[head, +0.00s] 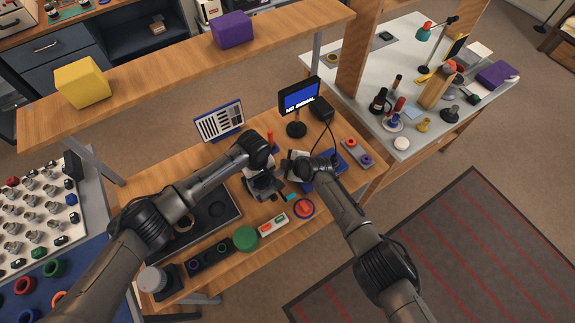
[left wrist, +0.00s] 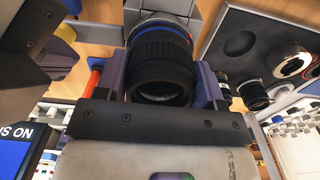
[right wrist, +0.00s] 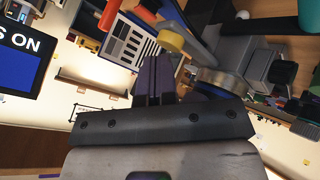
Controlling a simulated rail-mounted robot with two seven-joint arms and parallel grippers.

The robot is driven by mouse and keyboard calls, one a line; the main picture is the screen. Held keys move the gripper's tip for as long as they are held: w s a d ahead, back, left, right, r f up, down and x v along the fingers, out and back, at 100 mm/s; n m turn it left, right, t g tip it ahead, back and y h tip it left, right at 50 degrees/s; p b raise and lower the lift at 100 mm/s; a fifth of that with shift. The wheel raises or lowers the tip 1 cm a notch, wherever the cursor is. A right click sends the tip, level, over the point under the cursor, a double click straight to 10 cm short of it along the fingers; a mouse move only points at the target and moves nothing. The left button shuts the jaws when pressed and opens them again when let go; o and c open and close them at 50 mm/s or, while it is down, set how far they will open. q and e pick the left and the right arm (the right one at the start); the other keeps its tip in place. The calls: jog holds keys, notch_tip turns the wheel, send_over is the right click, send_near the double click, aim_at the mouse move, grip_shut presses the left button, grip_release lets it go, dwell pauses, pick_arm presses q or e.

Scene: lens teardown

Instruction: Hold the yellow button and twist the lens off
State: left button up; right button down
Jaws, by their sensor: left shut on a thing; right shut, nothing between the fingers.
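The lens (left wrist: 160,62) is a black ribbed barrel with a blue ring at its far end, in the left wrist view. My left gripper (head: 267,179) is shut on it, one finger on each side. The yellow button (right wrist: 172,38) is a short yellow cylinder in the right wrist view. My right gripper (right wrist: 158,58) is shut and empty, its fingertips close below the button; I cannot tell if they touch it. The lens edge and grey mount (right wrist: 229,82) show right of those fingers. In the head view, the grippers largely hide the lens and button.
A monitor (head: 300,97) and a striped chart (head: 218,120) stand behind the grippers. A dark tray (head: 232,228) lies left of them. A green round piece (head: 245,237) and a blue-rimmed red disc (head: 303,208) lie near the bench's front edge.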

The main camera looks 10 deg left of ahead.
pick_arm(q)
jog(key=shift+n, duration=1.4)
jog(key=n, duration=0.2)
jog(key=shift+n, duration=0.3)
jog(key=o, duration=1.1)
jog(key=shift+m, duration=2.6)
